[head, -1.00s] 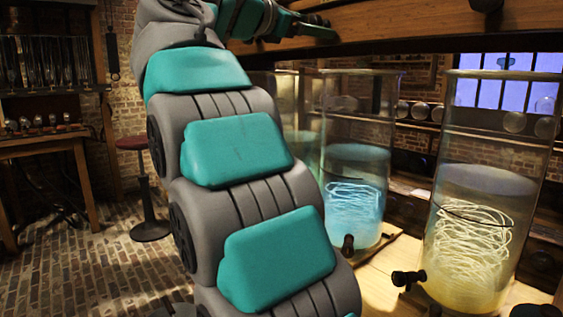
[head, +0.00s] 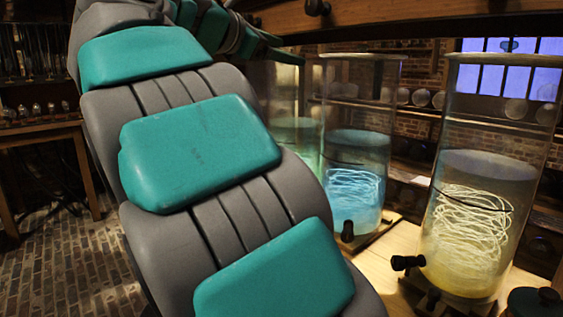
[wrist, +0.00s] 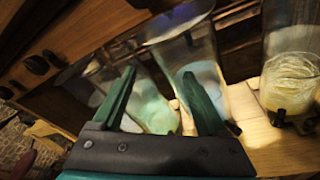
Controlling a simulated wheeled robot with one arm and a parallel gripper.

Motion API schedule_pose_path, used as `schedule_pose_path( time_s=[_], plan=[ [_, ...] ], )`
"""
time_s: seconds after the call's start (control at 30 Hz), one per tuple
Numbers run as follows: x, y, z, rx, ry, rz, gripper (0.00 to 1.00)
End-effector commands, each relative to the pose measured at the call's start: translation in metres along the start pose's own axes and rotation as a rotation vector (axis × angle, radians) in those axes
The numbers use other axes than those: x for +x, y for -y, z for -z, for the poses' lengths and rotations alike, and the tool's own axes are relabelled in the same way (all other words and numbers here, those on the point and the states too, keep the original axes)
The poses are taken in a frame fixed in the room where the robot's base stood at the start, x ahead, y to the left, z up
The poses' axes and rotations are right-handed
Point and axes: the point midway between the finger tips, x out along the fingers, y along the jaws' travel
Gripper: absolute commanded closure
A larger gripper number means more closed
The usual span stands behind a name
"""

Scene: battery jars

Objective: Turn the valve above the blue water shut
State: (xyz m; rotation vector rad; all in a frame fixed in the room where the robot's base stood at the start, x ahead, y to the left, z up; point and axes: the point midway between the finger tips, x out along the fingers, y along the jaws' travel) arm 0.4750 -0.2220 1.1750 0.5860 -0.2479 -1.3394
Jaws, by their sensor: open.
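The jar of blue water (head: 354,190) stands in the middle of the head view, with a pale coil inside and a black tap (head: 347,231) low on its front. A dark round knob (head: 317,7) sits on the wooden beam above the jars; I cannot tell for sure which jar it belongs to. My gripper shows partly in the head view (head: 290,52), below the beam and left of the blue jar's top. In the wrist view my gripper (wrist: 159,73) is open and empty, its fingers in front of the jars. Dark knobs (wrist: 37,65) show on the beam at upper left there.
A jar of yellow liquid (head: 470,235) stands at the right, and a greenish jar (head: 297,130) is partly hidden behind my arm. The wooden beam (head: 400,18) crosses above the jars. A dark green lidded thing (head: 535,302) is at lower right. A table (head: 40,132) stands at far left.

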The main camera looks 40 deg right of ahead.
Motion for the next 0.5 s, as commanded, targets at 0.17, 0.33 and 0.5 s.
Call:
schedule_pose_path(
  time_s=[0.17,0.33,0.5],
  plan=[
    [0.008,0.016,0.028,0.037,-0.064,0.021,0.24],
    [0.013,0.032,0.053,0.074,-0.124,0.046,0.24],
    [0.016,0.05,0.078,0.113,-0.182,0.076,0.24]
  ],
)
